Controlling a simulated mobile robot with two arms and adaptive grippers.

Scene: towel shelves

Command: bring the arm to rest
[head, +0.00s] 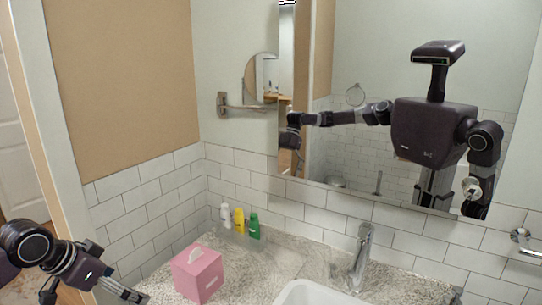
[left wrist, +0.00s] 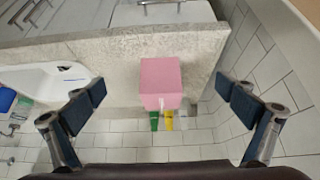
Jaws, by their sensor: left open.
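My left arm comes in at the lower left of the head view. Its gripper (head: 93,296) is open and empty beside the counter's left end, left of the pink tissue box (head: 198,272). In the left wrist view my open left fingers (left wrist: 160,92) stand wide apart. The pink box (left wrist: 160,80) shows between them, farther off on the counter, and nothing is held. My right gripper is not directly in view; my right arm shows only as a reflection in the mirror (head: 380,50).
White, yellow and green bottles (head: 254,226) stand behind the box against the tiled wall. A sink (head: 310,293) and faucet (head: 361,258) are to the right. A round mirror (head: 262,78) juts from the wall. The counter (left wrist: 205,45) has bare stone beside the box.

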